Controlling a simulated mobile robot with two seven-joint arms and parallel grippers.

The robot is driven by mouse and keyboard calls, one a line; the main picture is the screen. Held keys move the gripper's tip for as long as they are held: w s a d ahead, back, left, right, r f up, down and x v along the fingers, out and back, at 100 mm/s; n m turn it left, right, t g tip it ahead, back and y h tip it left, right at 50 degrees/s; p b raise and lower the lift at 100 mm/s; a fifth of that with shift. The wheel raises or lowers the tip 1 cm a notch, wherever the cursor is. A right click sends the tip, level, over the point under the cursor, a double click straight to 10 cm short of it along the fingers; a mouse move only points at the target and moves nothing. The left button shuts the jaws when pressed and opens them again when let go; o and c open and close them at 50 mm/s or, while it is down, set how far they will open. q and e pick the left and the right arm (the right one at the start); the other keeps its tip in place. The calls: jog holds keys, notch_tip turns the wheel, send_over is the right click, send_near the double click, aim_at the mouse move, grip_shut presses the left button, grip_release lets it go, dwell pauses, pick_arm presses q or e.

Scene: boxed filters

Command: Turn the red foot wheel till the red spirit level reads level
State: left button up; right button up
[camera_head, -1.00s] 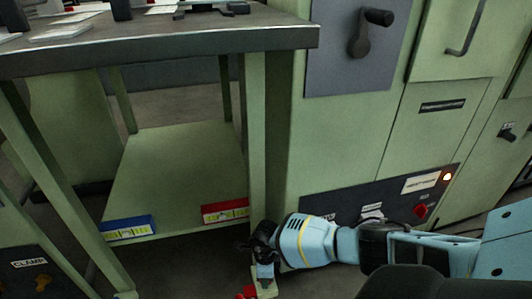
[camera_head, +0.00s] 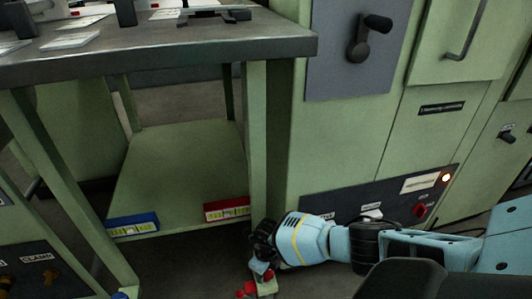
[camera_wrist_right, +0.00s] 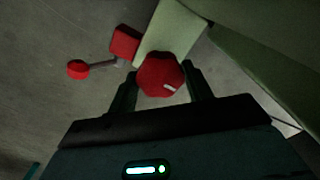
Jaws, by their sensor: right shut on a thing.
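The red foot wheel (camera_wrist_right: 160,76) is a faceted red knob with a pale mark, at the foot of the green table leg. My right gripper (camera_wrist_right: 162,88) has one finger on each side of it and is shut on it. In the head view my right gripper (camera_head: 262,262) is low beside the leg and largely hides the wheel. The red spirit level (camera_head: 227,209) lies on the front right of the lower shelf; its bubble is too small to read. My left gripper is not in view.
A blue spirit level (camera_head: 132,225) lies at the shelf's front left. A lever with a red ball (camera_wrist_right: 77,69) and a red block (camera_wrist_right: 125,42) sit beside the wheel. A green cabinet (camera_head: 345,140) stands close on the right. The shelf (camera_head: 185,165) is otherwise bare.

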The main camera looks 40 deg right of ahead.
dwell(0.3)
jog(key=o, duration=1)
jog(key=shift+c, duration=0.2)
jog(key=shift+r+p, duration=2.1)
jog(key=shift+r, duration=1.8)
